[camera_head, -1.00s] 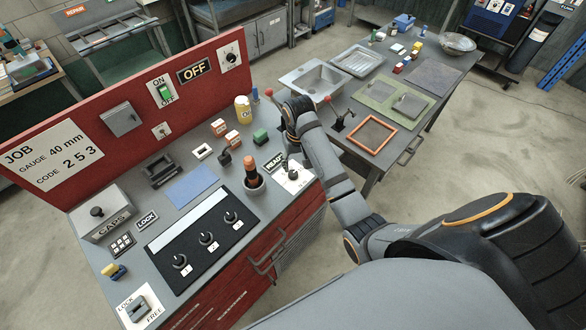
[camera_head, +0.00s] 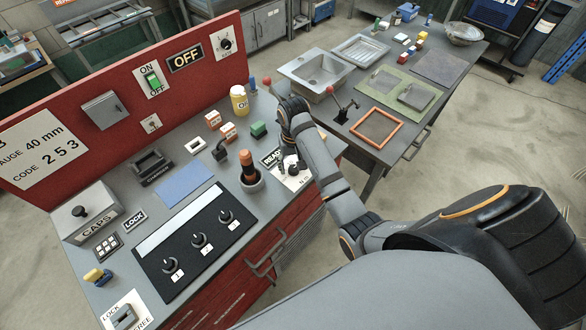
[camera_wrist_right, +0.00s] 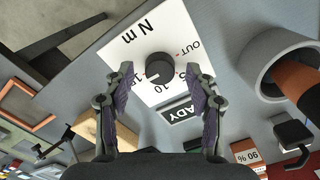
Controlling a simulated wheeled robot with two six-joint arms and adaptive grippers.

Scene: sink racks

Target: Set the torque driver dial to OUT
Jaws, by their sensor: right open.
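The dial is a black round knob (camera_wrist_right: 160,67) on a white plate (camera_wrist_right: 143,40) marked "N m", "OUT" and "10" in the right wrist view. The white mark on the knob is towards its lower left, on the side away from "OUT"; its exact setting is hard to read. My right gripper (camera_wrist_right: 160,82) is open, its two fingers at either side of the knob, with gaps showing. My left gripper is not in view.
An orange-handled driver (camera_head: 247,162) stands in a round holder beside the plate. A READY sign (camera_head: 271,157), a green block (camera_head: 258,129) and a yellow container (camera_head: 239,100) are close by. Three numbered knobs sit on a black panel (camera_head: 158,254). A lever (camera_head: 343,112) stands on the far table.

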